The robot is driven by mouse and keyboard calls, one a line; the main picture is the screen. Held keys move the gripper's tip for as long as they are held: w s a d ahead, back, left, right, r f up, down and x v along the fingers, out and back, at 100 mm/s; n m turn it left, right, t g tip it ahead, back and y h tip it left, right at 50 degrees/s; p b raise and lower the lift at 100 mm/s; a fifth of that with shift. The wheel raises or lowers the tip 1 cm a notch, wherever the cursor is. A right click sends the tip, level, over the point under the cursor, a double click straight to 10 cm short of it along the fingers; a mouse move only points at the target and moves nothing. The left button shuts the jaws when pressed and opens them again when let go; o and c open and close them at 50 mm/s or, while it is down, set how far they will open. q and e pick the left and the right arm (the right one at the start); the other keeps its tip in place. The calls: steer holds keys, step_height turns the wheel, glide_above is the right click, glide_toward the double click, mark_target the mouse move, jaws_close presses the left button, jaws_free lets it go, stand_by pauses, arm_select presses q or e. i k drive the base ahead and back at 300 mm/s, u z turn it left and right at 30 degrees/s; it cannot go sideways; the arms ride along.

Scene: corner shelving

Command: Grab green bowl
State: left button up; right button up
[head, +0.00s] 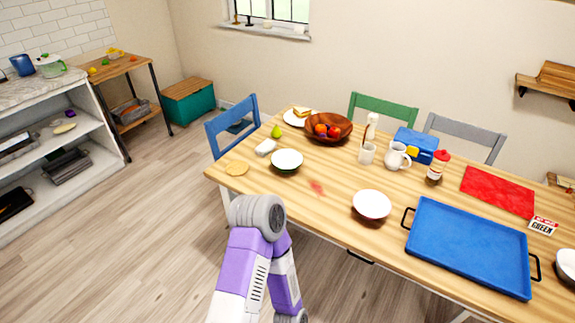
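A small bowl (286,160) with a white inside and a dark, greenish outside stands upright on the left part of the wooden table (330,207). It looks empty. A second bowl (372,204), white inside and dark reddish outside, stands nearer the front edge, to the right. One of my arms, purple and white with a grey joint, rises from the bottom of the head view in front of the table. Neither of my grippers shows, and nothing is seen touching the bowls.
A blue tray (469,246) fills the right. A blue chair (232,126) stands at the left end.

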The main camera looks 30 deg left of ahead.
mark_target(286, 161)
steer(key=u, duration=2.75)
steer(key=i, duration=2.45)
steer(key=z, duration=1.85)
